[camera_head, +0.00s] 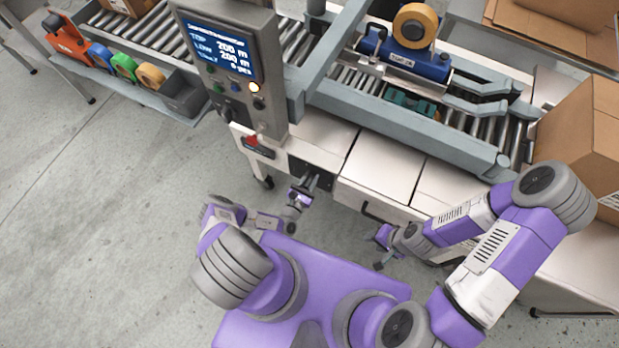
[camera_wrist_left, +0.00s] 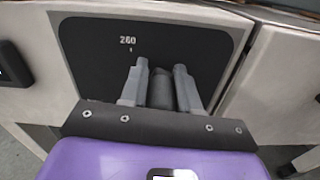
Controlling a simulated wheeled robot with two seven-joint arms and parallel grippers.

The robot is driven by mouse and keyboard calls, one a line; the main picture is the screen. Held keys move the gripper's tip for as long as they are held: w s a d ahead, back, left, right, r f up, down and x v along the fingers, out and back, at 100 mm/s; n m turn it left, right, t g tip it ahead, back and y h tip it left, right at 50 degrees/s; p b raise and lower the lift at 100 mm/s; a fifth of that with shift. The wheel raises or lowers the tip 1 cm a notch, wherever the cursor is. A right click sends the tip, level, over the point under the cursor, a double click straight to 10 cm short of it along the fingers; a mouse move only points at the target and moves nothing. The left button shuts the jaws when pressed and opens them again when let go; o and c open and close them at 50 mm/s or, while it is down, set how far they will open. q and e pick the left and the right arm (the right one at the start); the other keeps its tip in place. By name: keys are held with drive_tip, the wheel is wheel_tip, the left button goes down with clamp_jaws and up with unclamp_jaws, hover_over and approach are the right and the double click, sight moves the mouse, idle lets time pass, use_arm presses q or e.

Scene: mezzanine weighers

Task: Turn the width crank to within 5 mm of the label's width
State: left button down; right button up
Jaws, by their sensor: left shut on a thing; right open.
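The width crank shows in the left wrist view as a dark cylindrical handle (camera_wrist_left: 161,90), in front of a black plate (camera_wrist_left: 95,50). The plate bears a small white number that looks like 200 or 260, with a tick below it. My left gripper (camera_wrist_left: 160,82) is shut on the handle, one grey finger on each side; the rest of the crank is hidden. In the head view my left gripper (camera_head: 307,187) is at the machine's front, below the control panel. My right gripper (camera_head: 380,252) is open and empty, apart from the machine's front.
The panel screen (camera_head: 220,48) shows TOP and LOW lines, each seeming to read 200. A tape head (camera_head: 405,60) sits over the rollers. Cardboard boxes (camera_head: 585,130) stand at the right. Several tape rolls (camera_head: 125,67) lie on the left shelf. The left floor is clear.

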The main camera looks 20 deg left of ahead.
sight(306, 188)
use_arm(q)
drive_tip(key=shift+d, duration=0.3)
drive_tip(key=c, duration=0.9)
unclamp_jaws()
drive_tip(key=shift+a, duration=0.1)
drive_tip(key=shift+s+a, duration=0.1)
drive_tip(key=shift+s, duration=0.25)
drive_tip(key=s, duration=0.3)
drive_tip(key=s+p, duration=0.1)
drive_tip(key=s, duration=0.2)
drive_tip(key=shift+s+a, duration=0.2)
drive_tip(key=shift+s, duration=0.2)
